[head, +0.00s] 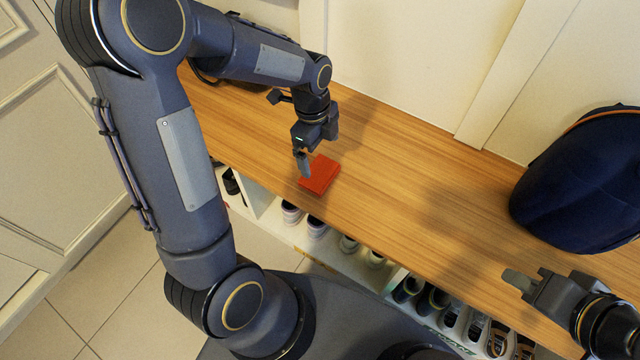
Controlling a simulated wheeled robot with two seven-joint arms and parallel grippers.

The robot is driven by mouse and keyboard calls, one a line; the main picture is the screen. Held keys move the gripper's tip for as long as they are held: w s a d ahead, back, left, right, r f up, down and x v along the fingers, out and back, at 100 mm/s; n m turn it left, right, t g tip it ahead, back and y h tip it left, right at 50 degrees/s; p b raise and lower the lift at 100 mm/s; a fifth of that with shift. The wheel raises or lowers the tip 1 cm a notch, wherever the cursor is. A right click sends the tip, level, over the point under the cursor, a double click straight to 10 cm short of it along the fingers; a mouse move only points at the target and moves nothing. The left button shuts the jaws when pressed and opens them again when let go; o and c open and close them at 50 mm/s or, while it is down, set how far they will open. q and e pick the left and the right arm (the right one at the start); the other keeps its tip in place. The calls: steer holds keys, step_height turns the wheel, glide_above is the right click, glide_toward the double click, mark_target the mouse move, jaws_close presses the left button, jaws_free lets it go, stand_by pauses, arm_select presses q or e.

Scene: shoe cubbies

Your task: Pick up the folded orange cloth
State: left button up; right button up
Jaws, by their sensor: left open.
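The folded orange cloth (321,176) lies flat as a small red-orange square on the wooden bench top, close to its front edge. My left gripper (304,165) points down at the cloth's left side. It is open, and a finger overlaps the cloth's left edge in the picture; I cannot tell if they touch. The other finger is mostly hidden. My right gripper (520,281) is at the lower right, away from the cloth, above the bench's front edge. I cannot tell how far apart its fingers are.
A dark blue bag (585,180) stands on the right of the wooden bench (425,185). Several shoes (317,227) sit in white cubbies below. A dark object (205,74) lies at the bench's far left, behind my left arm. The bench's middle is clear.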

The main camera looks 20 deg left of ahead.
mark_target(319, 172)
arm_select(q)
step_height(319, 172, down, 3)
steer(key=shift+d+f+b, duration=0.1)
steer(key=shift+d+b, duration=0.05)
steer(key=shift+b, duration=0.4)
steer(key=f+b, duration=0.1)
steer(key=f, duration=0.1)
steer(key=f+b, duration=0.1)
steer(key=f, duration=0.1)
steer(key=shift+s+a+f, duration=0.1)
steer(key=shift+s+a, duration=0.05)
steer(key=shift+a, duration=0.05)
steer(key=shift+d+f+b, duration=0.1)
steer(key=shift+f+b, duration=0.3)
steer(key=c, duration=0.7)
steer(key=shift+r, duration=0.15)
